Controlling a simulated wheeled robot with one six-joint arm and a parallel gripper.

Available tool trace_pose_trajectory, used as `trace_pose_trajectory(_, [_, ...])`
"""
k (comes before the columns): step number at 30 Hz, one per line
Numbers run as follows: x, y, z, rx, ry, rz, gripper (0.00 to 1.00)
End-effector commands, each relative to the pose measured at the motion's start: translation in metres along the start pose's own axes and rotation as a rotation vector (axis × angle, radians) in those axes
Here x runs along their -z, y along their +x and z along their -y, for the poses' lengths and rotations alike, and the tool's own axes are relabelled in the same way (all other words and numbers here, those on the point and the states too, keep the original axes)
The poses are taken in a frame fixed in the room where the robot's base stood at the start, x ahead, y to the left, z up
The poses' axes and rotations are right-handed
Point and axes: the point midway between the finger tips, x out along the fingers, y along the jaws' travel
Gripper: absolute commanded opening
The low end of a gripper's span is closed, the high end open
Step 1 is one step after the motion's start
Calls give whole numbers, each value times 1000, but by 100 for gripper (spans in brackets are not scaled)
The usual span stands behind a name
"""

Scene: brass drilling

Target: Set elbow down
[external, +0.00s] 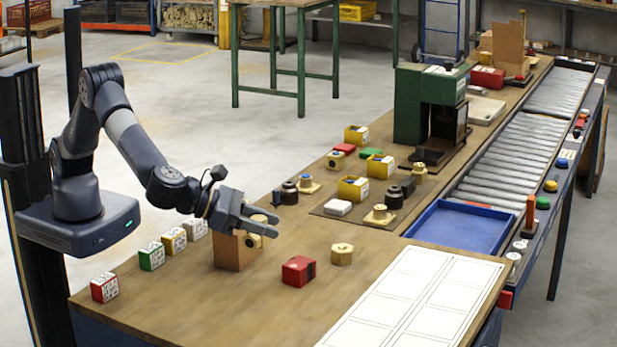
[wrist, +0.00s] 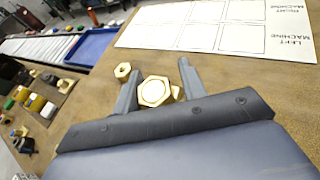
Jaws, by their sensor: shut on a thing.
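The brass elbow (external: 257,229) is between the fingers of my gripper (external: 262,222), above the work table's near left part. In the wrist view, its hexagonal end with a pale round face (wrist: 154,92) sits between the two grey fingers of my gripper (wrist: 157,70). My gripper is shut on it. A brown block (external: 232,254) stands on the table just below and left of the elbow in the external view; I cannot tell whether they touch. The elbow's far side is hidden.
White marked sheets (external: 415,300) lie at the front right. A blue tray (external: 460,228) lies beyond. Several coloured boxes line the left edge. Bare wood lies in front.

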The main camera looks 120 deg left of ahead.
Motion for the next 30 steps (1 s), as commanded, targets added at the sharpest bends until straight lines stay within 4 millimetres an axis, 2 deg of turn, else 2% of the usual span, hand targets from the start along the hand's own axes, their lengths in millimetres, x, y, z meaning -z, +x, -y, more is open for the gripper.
trace_pose_trajectory(1, [1,-9,12,11,3,1,0])
trace_pose_trajectory(3, [5,-17,22,17,8,-3,0])
trace_pose_trajectory(7, [13,-24,32,23,16,-7,0])
trace_pose_trajectory(15, [56,-8,35,22,19,-9,0])
trace_pose_trajectory(23, [75,0,36,22,16,-8,0])
trace_pose_trajectory(30, [102,11,37,23,17,-7,0])
